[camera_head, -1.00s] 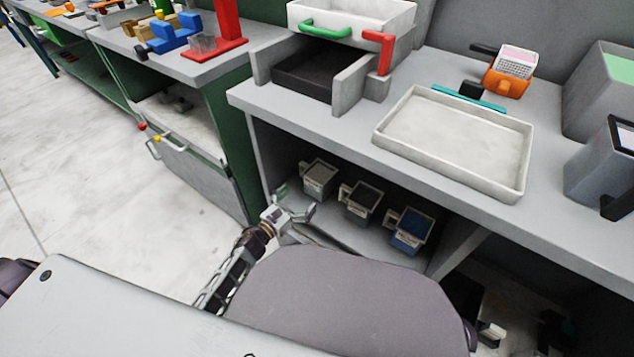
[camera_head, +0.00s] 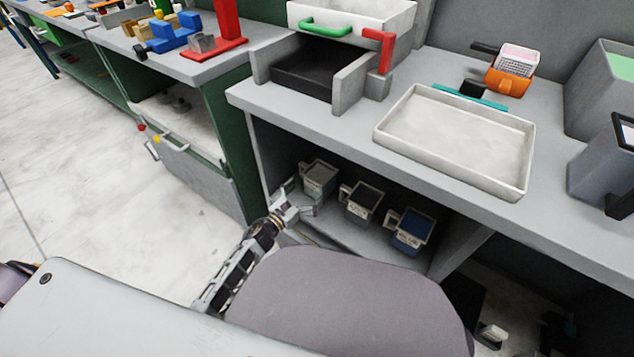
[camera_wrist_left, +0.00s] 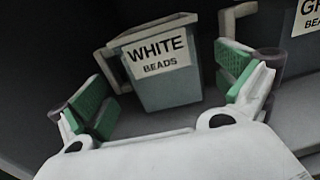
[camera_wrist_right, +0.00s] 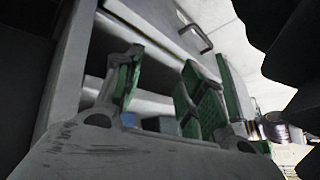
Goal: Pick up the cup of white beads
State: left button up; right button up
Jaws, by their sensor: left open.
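The cup of white beads (camera_head: 318,182) is a grey cup with a handle, standing on the shelf under the counter, leftmost of three. In the left wrist view the cup (camera_wrist_left: 172,88) shows its "WHITE BEADS" label, with its handle at the left. My left gripper (camera_head: 302,203) is open just in front of it. In the left wrist view, its green-padded fingers (camera_wrist_left: 168,92) stand apart on either side of the cup's lower front; I cannot tell whether they touch it. The beads inside are not clear. My right gripper (camera_wrist_right: 163,92) is open, with no cup between its fingers.
Another cup (camera_head: 362,203) and a blue-filled cup (camera_head: 411,232) stand to the right on the same shelf. The counter (camera_head: 345,128) overhangs the shelf. A white tray (camera_head: 512,186) lies on the counter. A shelf side wall is close on the left.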

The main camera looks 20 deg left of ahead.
aim_at(312, 188)
pick_arm(q)
jog(key=shift+w+d, duration=0.25)
jog(key=shift+w, duration=0.15)
jog(key=shift+b+x, duration=0.4)
jog(key=shift+x, duration=0.4)
jog(key=shift+w+d, duration=0.2)
jog(key=shift+w, duration=0.05)
jog(key=shift+w+d, duration=0.15)
jog(key=shift+w, duration=0.3)
pick_arm(e)
jog(key=f, duration=0.2)
jog(key=shift+s+a+f, duration=0.1)
jog(key=shift+s+f, duration=0.2)
jog(key=shift+w, duration=0.1)
pick_arm(q)
jog(key=c, duration=1)
pick_arm(e)
jog(key=shift+w+a+r, duration=0.1)
jog(key=shift+w+r, duration=0.15)
